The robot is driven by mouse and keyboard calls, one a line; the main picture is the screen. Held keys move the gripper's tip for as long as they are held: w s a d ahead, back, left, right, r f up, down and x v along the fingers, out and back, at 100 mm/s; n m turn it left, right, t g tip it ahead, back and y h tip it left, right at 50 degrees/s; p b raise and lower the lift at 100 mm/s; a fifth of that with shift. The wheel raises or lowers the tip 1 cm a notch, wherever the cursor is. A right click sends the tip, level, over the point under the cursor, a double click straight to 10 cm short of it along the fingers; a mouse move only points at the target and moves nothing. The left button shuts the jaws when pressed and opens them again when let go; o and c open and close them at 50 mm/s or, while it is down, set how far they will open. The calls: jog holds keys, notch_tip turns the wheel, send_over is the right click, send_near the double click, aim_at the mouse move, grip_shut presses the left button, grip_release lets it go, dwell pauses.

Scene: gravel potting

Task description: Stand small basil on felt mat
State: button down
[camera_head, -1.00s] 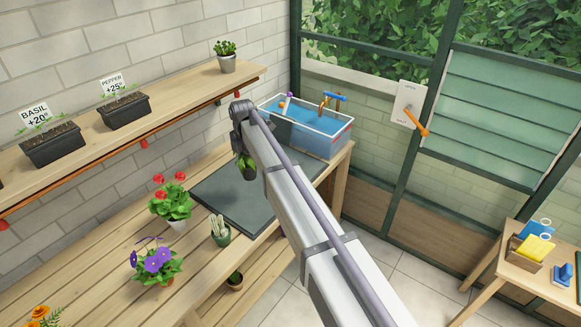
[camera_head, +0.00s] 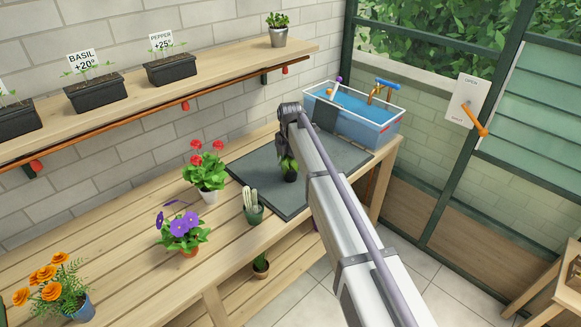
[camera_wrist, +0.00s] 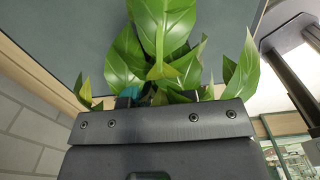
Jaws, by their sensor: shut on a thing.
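The small basil, a plant with broad green leaves (camera_head: 285,163), hangs below my gripper (camera_head: 288,148) in the head view. A dark pot (camera_head: 291,177) shows at its lower end. My gripper is shut on the basil; its fingertips are mostly hidden by the arm and leaves. The leaves (camera_wrist: 160,40) also fill the middle of the wrist view, in front of the dark gripper body. The dark grey felt mat (camera_head: 252,166) lies on the bench beneath the plant and also shows in the wrist view (camera_wrist: 75,35). I cannot tell whether the pot touches the mat.
A water tub (camera_head: 365,125) stands just beyond the mat's far end. A red-flowered plant (camera_head: 206,172) and a potted cactus (camera_head: 252,207) stand close to the mat's near-left edge. A purple-flowered plant (camera_head: 182,232) is farther left. A shelf (camera_head: 215,75) with planters runs along the wall.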

jog(key=shift+r, duration=0.15)
jog(key=shift+f, duration=0.25)
jog(key=c, duration=0.9)
grip_release()
jog(key=shift+r, duration=0.1)
jog(key=shift+c, duration=0.2)
notch_tip(320, 180, up, 12)
jog(key=p, duration=1.2)
jog(key=shift+r, duration=0.25)
jog(key=shift+f, duration=0.1)
